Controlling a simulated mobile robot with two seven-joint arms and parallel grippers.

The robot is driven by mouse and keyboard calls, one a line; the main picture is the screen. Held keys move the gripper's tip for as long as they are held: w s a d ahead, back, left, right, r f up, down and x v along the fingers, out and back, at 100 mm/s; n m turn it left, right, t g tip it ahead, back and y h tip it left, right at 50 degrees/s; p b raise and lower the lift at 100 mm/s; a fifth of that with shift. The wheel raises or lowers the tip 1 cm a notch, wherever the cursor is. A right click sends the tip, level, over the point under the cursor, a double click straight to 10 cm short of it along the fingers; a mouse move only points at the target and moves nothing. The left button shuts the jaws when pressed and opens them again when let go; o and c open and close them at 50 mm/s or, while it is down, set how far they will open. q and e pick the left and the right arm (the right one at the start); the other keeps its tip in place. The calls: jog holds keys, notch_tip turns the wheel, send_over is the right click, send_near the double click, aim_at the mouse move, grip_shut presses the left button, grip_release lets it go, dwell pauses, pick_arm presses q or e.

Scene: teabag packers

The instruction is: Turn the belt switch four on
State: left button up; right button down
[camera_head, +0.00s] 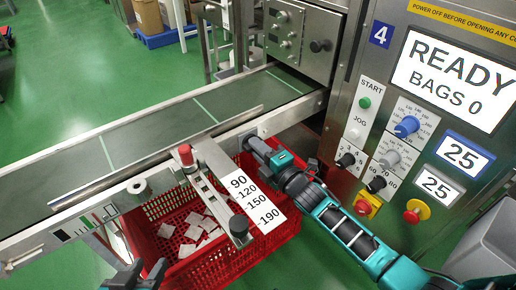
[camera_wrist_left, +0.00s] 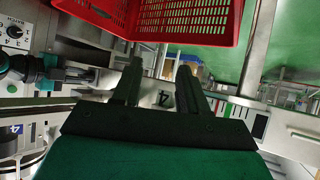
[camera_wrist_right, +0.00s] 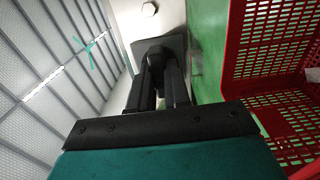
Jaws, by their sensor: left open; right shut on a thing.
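The station marked 4 (camera_head: 381,34) has a screen (camera_head: 455,78) reading READY, BAGS 0. In the right wrist view a dark switch handle (camera_wrist_right: 155,46) sits on a pale metal plate (camera_wrist_right: 147,18) on the conveyor side. My right gripper (camera_wrist_right: 160,92) is shut on this handle, and its fingers cover part of it. In the head view my right gripper (camera_head: 268,156) reaches to the belt's near side, above the red crate. The switch's marking cannot be read. My left gripper (camera_head: 132,279) is low at the front; the left wrist view shows its fingers (camera_wrist_left: 158,82) apart and empty.
The green conveyor belt (camera_head: 160,128) runs beside my right gripper. A red crate (camera_head: 275,238) with several white teabags stands below. A scale plate (camera_head: 243,198) and a red knob (camera_head: 186,154) project over it. The control panel with knobs (camera_head: 407,126) is at right.

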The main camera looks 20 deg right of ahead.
pick_arm(q)
jog(key=shift+r, duration=0.15)
jog(key=r+p, duration=0.1)
jog(key=p, duration=0.1)
jog(key=a+p, duration=0.1)
jog(key=r+p, duration=0.1)
jog(key=p, duration=0.1)
jog(key=shift+s+a+r+p, duration=0.3)
jog(key=shift+s+p, duration=0.05)
jog(key=shift+s, duration=0.05)
pick_arm(e)
jog(key=m, duration=1.8)
jog(key=c, duration=1.1)
grip_release()
pick_arm(q)
jog(key=shift+d, duration=0.1)
